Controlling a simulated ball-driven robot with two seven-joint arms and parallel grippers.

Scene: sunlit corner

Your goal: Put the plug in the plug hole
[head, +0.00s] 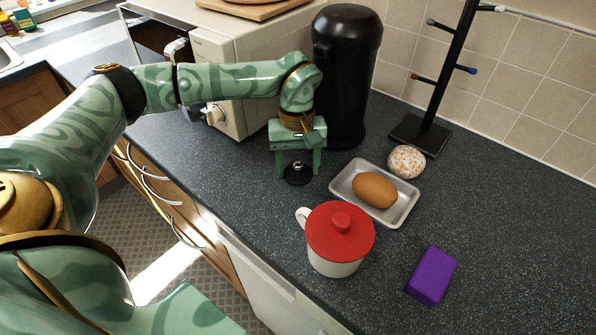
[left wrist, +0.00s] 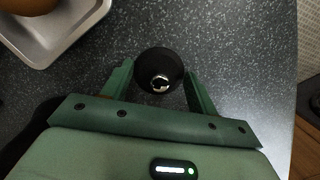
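The plug (head: 298,174) is a small black disc with a shiny metal piece on top. It sits on the dark speckled worktop near the black bin-like cylinder. My left gripper (head: 299,172) points down over it with its fingers apart, one on each side. In the left wrist view the plug (left wrist: 159,70) lies between the open fingertips, with narrow gaps showing at its sides. The plug hole is not visible; only an edge of a pale sink (head: 8,57) shows at the far upper left. My right gripper is not in view.
A tall black cylinder (head: 343,75) and a microwave (head: 238,60) stand behind my left gripper. A tray (head: 403,208) with a brown potato-like item, a speckled ball (head: 407,161), a red-lidded mug (head: 340,240), a purple block (head: 432,276) and a black stand (head: 421,134) are to the right.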

